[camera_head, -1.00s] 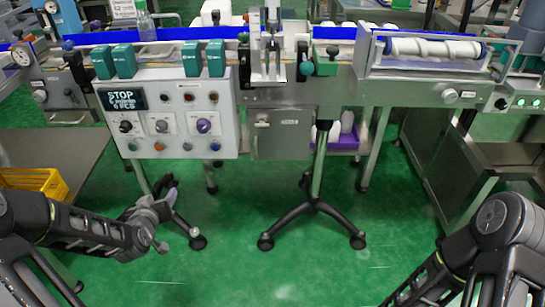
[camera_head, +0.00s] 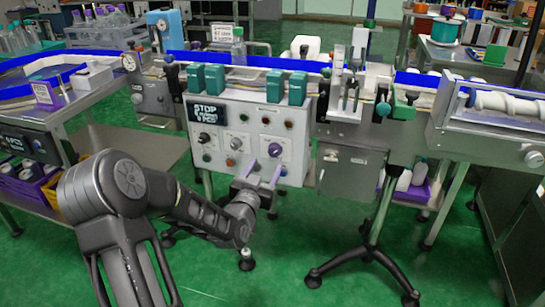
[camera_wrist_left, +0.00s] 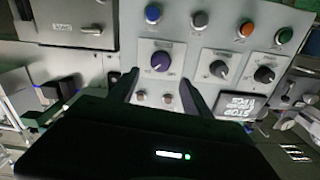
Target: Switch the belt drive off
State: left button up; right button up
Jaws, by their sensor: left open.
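The grey control panel (camera_head: 250,125) carries three rotary knobs: a purple knob (camera_head: 275,150) at the right and two dark ones, the middle one (camera_head: 236,143) and the left one (camera_head: 204,137). Their labels are too small to read, so I cannot tell which is the belt drive's. My left gripper (camera_head: 263,171) is open and empty just below the purple knob, in front of the panel's lower right. In the left wrist view, which is upside down, the purple knob (camera_wrist_left: 160,61) lies ahead between the open fingers (camera_wrist_left: 160,92), apart from them. My right gripper is out of view.
Coloured buttons and lamps (camera_head: 252,163) sit close to the knobs. A display (camera_head: 207,113) reading STOP is at the panel's upper left. A grey box (camera_head: 347,172) hangs to the right. A side table (camera_head: 75,105) stands left; green floor (camera_head: 255,285) is open below.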

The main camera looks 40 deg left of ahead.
aim_at(273, 152)
pick_arm(q)
jog(key=x, duration=0.7)
jog(key=shift+b, duration=0.4)
jog(key=shift+c, duration=0.3)
grip_shut()
